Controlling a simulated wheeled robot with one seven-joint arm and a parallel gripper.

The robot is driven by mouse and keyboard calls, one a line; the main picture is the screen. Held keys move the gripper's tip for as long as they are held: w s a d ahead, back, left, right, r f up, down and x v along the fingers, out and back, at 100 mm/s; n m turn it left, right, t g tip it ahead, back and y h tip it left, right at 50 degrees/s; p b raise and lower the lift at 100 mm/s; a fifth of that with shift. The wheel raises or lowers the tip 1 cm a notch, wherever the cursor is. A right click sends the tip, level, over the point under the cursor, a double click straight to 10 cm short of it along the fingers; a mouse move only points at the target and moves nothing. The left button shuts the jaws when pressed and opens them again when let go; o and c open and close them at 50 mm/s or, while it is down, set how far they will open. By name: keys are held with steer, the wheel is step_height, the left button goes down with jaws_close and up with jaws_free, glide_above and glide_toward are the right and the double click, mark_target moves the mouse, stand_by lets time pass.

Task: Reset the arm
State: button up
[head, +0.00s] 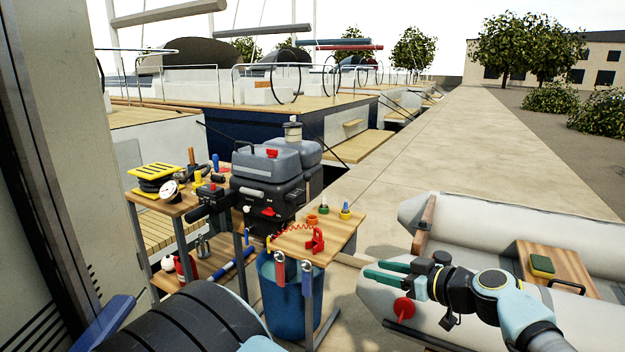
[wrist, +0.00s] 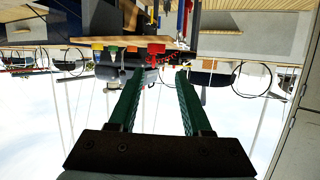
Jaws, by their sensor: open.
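My gripper (head: 385,272) shows in the head view at the lower right, held out over the near side of the grey inflatable dinghy (head: 480,208). Its green fingers point left, are apart and have nothing between them. In the wrist view my gripper (wrist: 155,75) also shows open and empty, with both green fingers reaching away from the camera. The scene in the wrist view is upside down. My arm comes in from the lower right corner of the head view.
A small wooden table (head: 322,240) with a red clip-like tool (head: 315,240) stands left of my gripper. A blue bin (head: 285,300) is under it. The concrete quay (head: 430,140) behind is clear.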

steer(key=s+a+f+m+g+h, duration=0.1)
steer(key=s+a+f+g+h, duration=0.2)
steer(key=a+g, duration=0.5)
steer(key=s+a+f+m+g, duration=0.1)
steer(key=s+a+f+g, duration=0.4)
steer(key=a, duration=0.6)
steer(key=w+a+r+m+t+h, duration=0.1)
steer(key=r+m+t+h, duration=0.1)
steer(key=r, duration=0.5)
steer(key=w+a+r+m+t+h, duration=0.1)
steer(key=r+m+h, duration=0.3)
steer(key=r, duration=0.4)
steer(key=shift+w+a+r+m+t+h, duration=0.15)
steer(key=shift+w+a+m+t+h, duration=0.15)
steer(key=shift+w+a+m+t, duration=0.25)
steer(key=shift+w+d, duration=0.1)
steer(key=shift+d, duration=0.05)
